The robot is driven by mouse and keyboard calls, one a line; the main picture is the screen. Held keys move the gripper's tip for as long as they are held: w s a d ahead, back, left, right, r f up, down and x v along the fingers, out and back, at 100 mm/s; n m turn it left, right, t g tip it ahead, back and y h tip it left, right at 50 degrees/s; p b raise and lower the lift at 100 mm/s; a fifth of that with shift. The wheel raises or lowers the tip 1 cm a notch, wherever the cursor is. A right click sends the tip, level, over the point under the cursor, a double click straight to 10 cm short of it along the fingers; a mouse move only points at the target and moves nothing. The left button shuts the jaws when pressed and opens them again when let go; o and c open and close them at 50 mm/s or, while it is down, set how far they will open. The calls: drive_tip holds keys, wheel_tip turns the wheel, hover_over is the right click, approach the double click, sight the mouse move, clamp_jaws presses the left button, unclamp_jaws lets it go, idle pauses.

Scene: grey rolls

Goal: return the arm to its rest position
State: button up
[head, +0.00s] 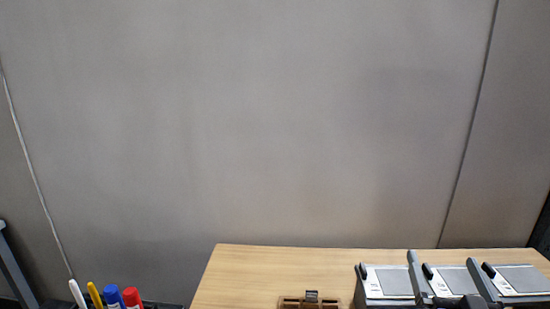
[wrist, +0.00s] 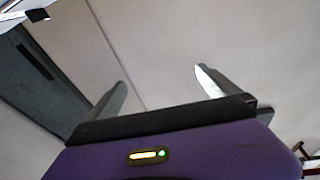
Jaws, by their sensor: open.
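My gripper (wrist: 160,90) shows in the wrist view, with its two fingers spread wide apart. Nothing is between the fingers. Behind them is a plain grey wall or panel surface (wrist: 165,40). The purple housing of my wrist with a small lit indicator fills the bottom of that view. My arm and gripper do not show in the head view.
A wooden table (head: 255,270) stands at the bottom of the head view, with a brown holder (head: 310,301) and several grey devices (head: 388,282) at its right. Pens, white (head: 77,293), yellow (head: 95,295), blue (head: 113,296) and red (head: 132,297), stand at lower left. Grey panels (head: 250,120) rise behind.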

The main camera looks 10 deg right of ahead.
drive_tip(key=s+a+f+n+g+y, duration=0.1)
drive_tip(key=s+a+f, duration=0.3)
drive_tip(key=s, duration=0.7)
drive_tip(key=s+a+f+n+g+y, duration=0.1)
drive_tip(key=s+a+f+n+y, duration=0.1)
drive_tip(key=s+a+f, duration=0.3)
drive_tip(key=s+a+f+n+g+y, duration=0.1)
drive_tip(key=s+a+f+y, duration=0.3)
drive_tip(key=s+a, duration=0.7)
drive_tip(key=s+f+n, duration=0.1)
drive_tip(key=s, duration=0.6)
drive_tip(key=shift+g, duration=0.4)
